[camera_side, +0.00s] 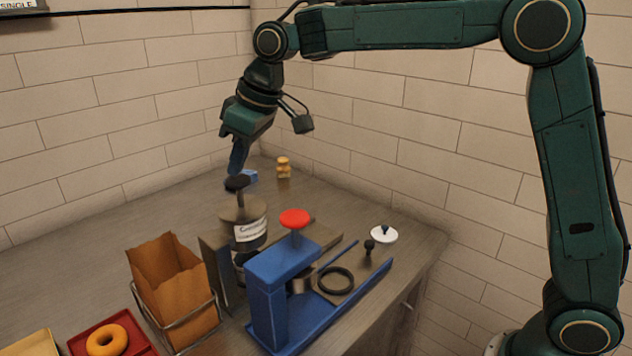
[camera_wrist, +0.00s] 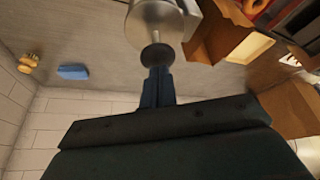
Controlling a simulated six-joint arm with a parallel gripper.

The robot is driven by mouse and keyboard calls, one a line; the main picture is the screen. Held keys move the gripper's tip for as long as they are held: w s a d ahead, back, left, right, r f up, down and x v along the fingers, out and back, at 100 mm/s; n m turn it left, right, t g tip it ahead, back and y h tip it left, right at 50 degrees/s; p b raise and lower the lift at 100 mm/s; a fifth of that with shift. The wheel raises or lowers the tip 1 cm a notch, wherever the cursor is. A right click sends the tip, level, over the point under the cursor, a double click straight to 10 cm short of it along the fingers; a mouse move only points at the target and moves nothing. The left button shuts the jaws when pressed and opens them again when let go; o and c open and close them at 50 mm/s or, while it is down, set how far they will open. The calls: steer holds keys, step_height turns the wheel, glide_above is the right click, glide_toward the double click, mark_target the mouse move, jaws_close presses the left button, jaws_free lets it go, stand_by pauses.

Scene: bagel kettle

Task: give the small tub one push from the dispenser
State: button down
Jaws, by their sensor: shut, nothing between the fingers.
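The dispenser (camera_side: 232,212) is a grey canister with a white label and a dark round knob (camera_side: 237,183) on top. It stands behind the blue press. My gripper (camera_side: 238,168) points down with its blue fingers shut and empty, the tips right at the knob; I cannot tell if they touch. In the wrist view the shut fingers (camera_wrist: 157,88) reach to the dark knob (camera_wrist: 157,57), with the metal dispenser body (camera_wrist: 160,22) beyond it.
A blue press (camera_side: 285,265) with a red knob (camera_side: 295,218) stands in front. A paper bag (camera_side: 172,285) in a wire stand is at left, near a red tray (camera_side: 140,340) with a bagel (camera_side: 107,340). A white lid (camera_side: 384,234) lies right. A blue block (camera_wrist: 73,72) lies behind.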

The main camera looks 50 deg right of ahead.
mark_target(240, 177)
steer(key=shift+f, duration=1.75)
steer(key=shift+r, duration=2.3)
step_height(240, 177, up, 6)
stand_by(0.3)
